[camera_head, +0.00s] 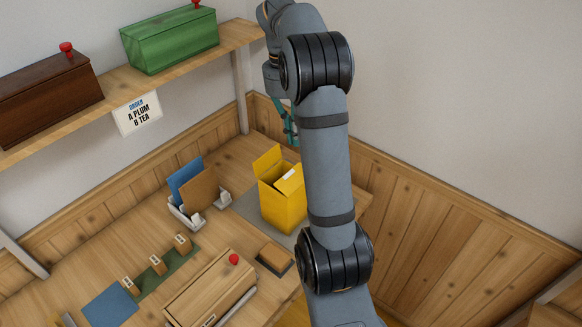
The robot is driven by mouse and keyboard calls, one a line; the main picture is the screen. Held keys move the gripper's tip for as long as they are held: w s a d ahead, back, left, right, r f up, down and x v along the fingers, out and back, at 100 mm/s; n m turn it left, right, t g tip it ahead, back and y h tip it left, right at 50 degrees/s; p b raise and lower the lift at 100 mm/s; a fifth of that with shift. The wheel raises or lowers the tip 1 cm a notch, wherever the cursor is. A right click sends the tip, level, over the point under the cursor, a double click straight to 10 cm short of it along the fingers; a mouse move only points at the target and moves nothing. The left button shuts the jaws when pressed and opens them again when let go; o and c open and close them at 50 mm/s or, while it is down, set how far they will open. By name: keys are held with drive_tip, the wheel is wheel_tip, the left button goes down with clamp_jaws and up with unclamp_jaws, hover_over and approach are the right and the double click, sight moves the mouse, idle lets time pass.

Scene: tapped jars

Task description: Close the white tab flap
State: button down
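A yellow box (283,205) stands upright on a grey mat (247,207) at the table's far right. One plain yellow flap (267,161) stands up at its left side. A yellow flap with a white tab (289,174) shows at the top right of the box; I cannot tell its exact angle, and my arm passes close to its right edge. My gripper (289,128), with teal parts, is above and behind the box, partly hidden by my arm. It looks apart from the box, and its fingertips are too small to read.
A holder (187,215) with blue and brown boards stands left of the box. A wooden box with a red knob (210,290), a small brown block (274,258) and a green strip (168,270) lie nearer. A shelf (115,103) bears green and brown boxes.

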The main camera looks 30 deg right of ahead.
hover_over(294, 178)
drive_tip(key=f, duration=0.5)
drive_tip(key=s+f, duration=0.1)
drive_tip(key=f, duration=0.1)
drive_tip(key=shift+d+f+b, duration=0.15)
drive_tip(key=shift+b, duration=0.25)
drive_tip(key=f, duration=0.1)
drive_tip(key=w+f, duration=0.1)
drive_tip(key=f, duration=0.1)
drive_tip(key=shift+w+a+p, duration=0.1)
drive_tip(key=shift+a+p, duration=0.1)
drive_tip(key=shift+p, duration=0.2)
drive_tip(key=shift+w+f, duration=0.15)
drive_tip(key=shift+f, duration=0.25)
drive_tip(key=shift+a, duration=0.1)
